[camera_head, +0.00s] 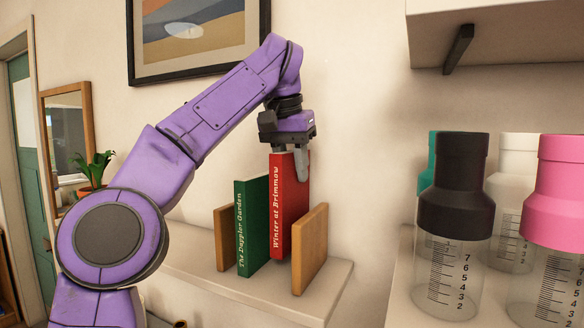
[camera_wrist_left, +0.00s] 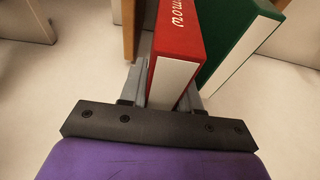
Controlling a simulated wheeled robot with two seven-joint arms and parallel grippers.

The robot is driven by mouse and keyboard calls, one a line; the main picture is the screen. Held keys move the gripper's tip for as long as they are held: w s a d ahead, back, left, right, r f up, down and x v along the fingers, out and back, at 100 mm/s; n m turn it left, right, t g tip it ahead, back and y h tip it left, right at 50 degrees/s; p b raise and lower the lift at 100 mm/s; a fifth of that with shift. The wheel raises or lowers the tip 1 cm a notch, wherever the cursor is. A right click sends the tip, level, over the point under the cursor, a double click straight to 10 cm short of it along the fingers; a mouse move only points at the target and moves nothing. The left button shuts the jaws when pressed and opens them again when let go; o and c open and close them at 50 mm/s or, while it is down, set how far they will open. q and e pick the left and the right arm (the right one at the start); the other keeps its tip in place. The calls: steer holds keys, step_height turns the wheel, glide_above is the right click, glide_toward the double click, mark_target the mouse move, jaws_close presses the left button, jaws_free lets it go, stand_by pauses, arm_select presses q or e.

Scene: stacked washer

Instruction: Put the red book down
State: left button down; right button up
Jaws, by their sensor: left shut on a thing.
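The red book (camera_head: 284,215), titled "Winter at Brimmow", stands upright between a green book (camera_head: 253,222) and the right wooden bookend (camera_head: 310,248). My left gripper (camera_head: 290,162) comes down from above and is shut on the top of the red book. In the left wrist view the red book (camera_wrist_left: 180,30) sits between the fingers, with the green book (camera_wrist_left: 238,45) close beside it. The red book's lower end is near the shelf; I cannot tell whether it touches. My right gripper is not in view.
The books and two wooden bookends, one at left (camera_head: 224,238), are on a pale shelf (camera_head: 220,285) against the wall. Several clear measuring bottles, one with a black top (camera_head: 455,200), stand at right. An upper shelf (camera_head: 500,40) overhangs them. A framed picture (camera_head: 195,30) hangs behind my arm.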

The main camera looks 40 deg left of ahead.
arm_select(q)
steer(key=shift+w+f, duration=0.1)
steer(key=shift+f, duration=0.05)
steer(key=shift+d, duration=0.1)
steer(key=c, duration=0.8)
jaws_free()
steer(key=shift+s, duration=0.2)
steer(key=shift+s+r, duration=0.1)
steer(key=shift+r, duration=0.25)
steer(key=p+v, duration=0.8)
steer(key=v, duration=0.4)
steer(key=shift+r+p, duration=0.3)
steer(key=shift+r, duration=0.15)
steer(key=shift+f, duration=0.1)
